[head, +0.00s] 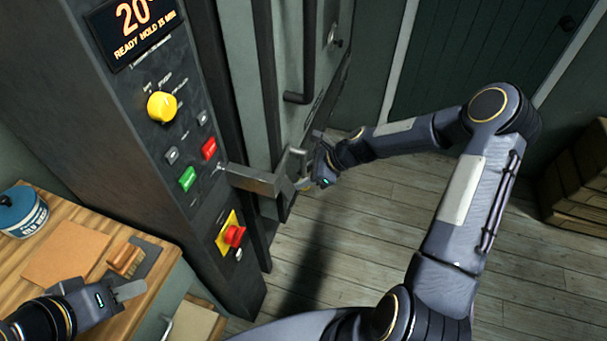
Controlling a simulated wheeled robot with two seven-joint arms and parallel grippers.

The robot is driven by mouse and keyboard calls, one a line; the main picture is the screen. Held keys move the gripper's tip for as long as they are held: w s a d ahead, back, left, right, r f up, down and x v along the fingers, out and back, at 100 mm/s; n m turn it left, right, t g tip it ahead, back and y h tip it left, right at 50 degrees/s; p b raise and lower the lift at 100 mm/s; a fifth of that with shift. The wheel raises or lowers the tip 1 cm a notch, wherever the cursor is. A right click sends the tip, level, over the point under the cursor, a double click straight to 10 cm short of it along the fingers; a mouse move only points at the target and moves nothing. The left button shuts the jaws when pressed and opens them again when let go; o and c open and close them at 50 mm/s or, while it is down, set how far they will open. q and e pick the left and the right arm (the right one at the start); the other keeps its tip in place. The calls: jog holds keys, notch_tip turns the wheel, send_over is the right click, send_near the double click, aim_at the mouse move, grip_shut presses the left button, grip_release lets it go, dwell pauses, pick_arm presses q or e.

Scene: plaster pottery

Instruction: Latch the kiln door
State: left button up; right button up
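The kiln door (283,60) is the grey-green panel right of the control column, with a dark vertical bar handle (308,55). It looks closed or nearly so; its seam is partly in shadow. A flat grey metal latch bar (255,180) sticks out level from beside the control panel across the door's edge. My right gripper (297,172) is at the bar's right end, with its fingers beside or around it; the contact and finger gap are unclear. My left gripper (122,292) is low over the workbench, away from the kiln, and its finger gap is hidden.
The control panel (165,135) has a yellow knob (162,107), green and red buttons and a red stop button (234,236) below the latch bar. The bench (30,262) holds a blue-lidded tub (22,212) and a wooden-handled brush (124,259). Wooden crates (580,190) stand far right; the floor between is clear.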

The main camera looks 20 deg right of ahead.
jog(key=shift+r, duration=0.2)
jog(key=shift+d+r, duration=0.15)
jog(key=shift+d, duration=0.05)
jog(key=b+v, duration=0.1)
jog(key=v, duration=0.6)
jog(key=shift+s, duration=0.1)
jog(key=s+a+r+n+h, duration=0.1)
jog(key=s+r+n+h, duration=0.2)
jog(key=s+r+n, duration=0.8)
jog(key=s+a+r+n+t+h, duration=0.1)
jog(key=s+r+n+t, duration=0.1)
jog(key=s+n, duration=0.8)
jog(key=s+r, duration=0.1)
jog(key=s, duration=0.4)
jog(key=shift+s+r+n, duration=0.15)
jog(key=shift+s+n, duration=0.1)
jog(key=shift+n, duration=0.05)
